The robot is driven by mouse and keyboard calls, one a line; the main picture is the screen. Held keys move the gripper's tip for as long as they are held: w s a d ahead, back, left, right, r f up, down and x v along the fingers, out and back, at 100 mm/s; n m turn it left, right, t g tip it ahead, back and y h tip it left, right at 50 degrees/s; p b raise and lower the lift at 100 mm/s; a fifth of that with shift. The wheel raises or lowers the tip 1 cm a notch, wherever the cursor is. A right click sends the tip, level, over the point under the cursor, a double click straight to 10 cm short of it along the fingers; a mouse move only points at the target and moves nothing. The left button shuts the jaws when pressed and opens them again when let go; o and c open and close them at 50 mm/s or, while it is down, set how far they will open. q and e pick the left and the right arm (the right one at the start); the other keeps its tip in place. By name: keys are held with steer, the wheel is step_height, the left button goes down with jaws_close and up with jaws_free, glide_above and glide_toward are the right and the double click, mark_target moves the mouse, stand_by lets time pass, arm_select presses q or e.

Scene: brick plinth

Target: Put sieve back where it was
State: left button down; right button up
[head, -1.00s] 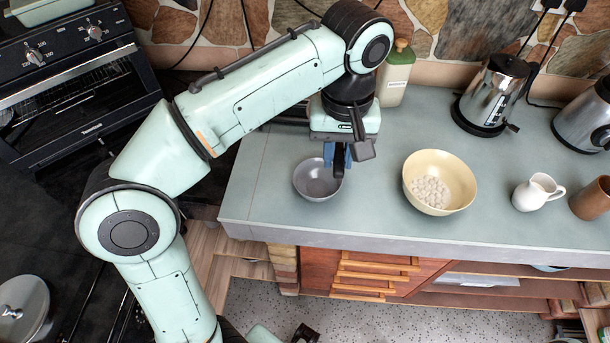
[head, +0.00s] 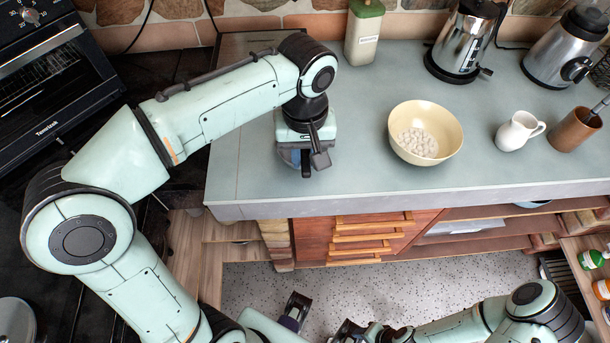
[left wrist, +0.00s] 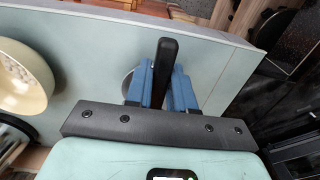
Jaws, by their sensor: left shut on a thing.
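My left gripper (head: 304,165) is low over the counter near its front edge, left of the cream bowl. In the left wrist view its blue fingers (left wrist: 163,90) are shut on a black handle (left wrist: 166,58), which I take to be the sieve's. A grey rounded surface (left wrist: 128,84) shows beside and behind the fingers. I cannot tell whether it is the sieve's head or a separate bowl. In the head view my gripper hides most of what is under it. My right arm (head: 470,325) is at the bottom right; its jaws are not clear.
A cream bowl (head: 452,150) with white pieces stands on the grey counter (head: 365,180). A white jug (head: 518,131), a brown mug (head: 572,130), a kettle (head: 463,40) and a green-lidded container (head: 364,35) stand around. An oven (head: 50,90) is at the left. The counter's front left is clear.

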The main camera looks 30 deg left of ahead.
arm_select(q)
steer(key=shift+f+b, duration=0.55)
steer(key=shift+f, duration=3.05)
steer(key=shift+f, duration=0.15)
steer(key=shift+f+b, duration=0.35)
steer(key=shift+f, duration=0.05)
steer(key=shift+f, duration=0.1)
steer(key=c, duration=1)
jaws_free()
steer(key=shift+o, duration=0.2)
steer(key=shift+r, duration=0.2)
step_height(320, 180, up, 13)
steer(key=p, duration=0.3)
